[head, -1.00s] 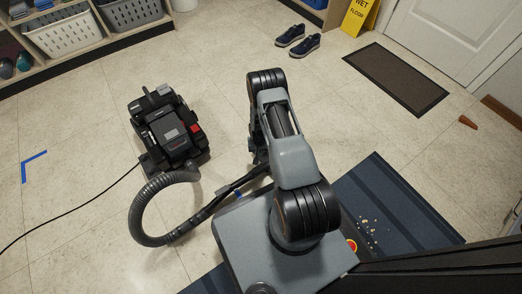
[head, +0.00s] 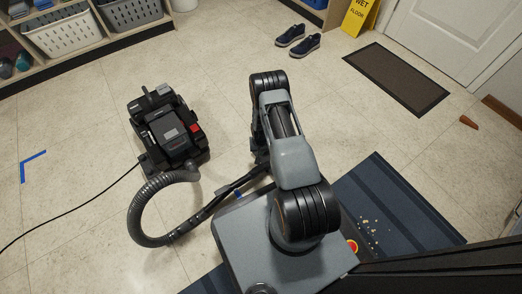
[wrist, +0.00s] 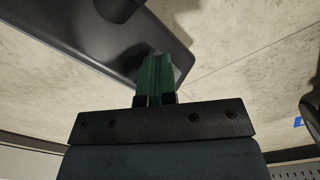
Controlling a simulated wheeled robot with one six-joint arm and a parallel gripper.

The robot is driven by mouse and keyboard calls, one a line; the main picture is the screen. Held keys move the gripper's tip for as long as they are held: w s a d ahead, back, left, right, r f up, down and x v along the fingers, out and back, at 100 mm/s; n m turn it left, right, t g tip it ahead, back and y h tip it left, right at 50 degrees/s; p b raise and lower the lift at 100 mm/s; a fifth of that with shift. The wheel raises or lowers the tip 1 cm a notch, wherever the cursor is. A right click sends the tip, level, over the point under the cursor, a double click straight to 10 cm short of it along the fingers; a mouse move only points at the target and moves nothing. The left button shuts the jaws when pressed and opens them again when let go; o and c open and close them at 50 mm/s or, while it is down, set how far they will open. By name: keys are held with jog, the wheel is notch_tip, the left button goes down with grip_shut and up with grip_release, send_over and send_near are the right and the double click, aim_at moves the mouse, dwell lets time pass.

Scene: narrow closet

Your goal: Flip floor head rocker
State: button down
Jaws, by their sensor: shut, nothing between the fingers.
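The black vacuum cleaner (head: 168,130) stands on the floor left of my arm in the head view. Its ribbed grey hose (head: 137,213) curves round to a dark wand (head: 205,213), which runs behind my arm. The floor head and its rocker cannot be made out in the head view. In the wrist view, my gripper (wrist: 158,62) has its green fingers together, with nothing between them. The fingertips overlap a smooth dark surface (wrist: 85,40), which may be the floor head; I cannot tell whether they touch it. No rocker is distinguishable. My arm hides the gripper in the head view.
A blue striped rug (head: 405,215) with pale crumbs (head: 370,228) lies at the right. A brown doormat (head: 397,78), dark shoes (head: 298,40) and a yellow wet-floor sign (head: 360,16) are farther back. A black cord (head: 70,210) crosses the left floor. Open tiles surround the vacuum.

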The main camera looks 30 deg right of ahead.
jog(key=shift+d+f, duration=0.15)
jog(key=a+r+p, duration=0.4)
jog(key=r, duration=0.1)
jog(key=shift+s+a+r, duration=0.2)
jog(key=shift+s+a, duration=0.1)
jog(key=shift+s, duration=0.1)
dwell(0.4)
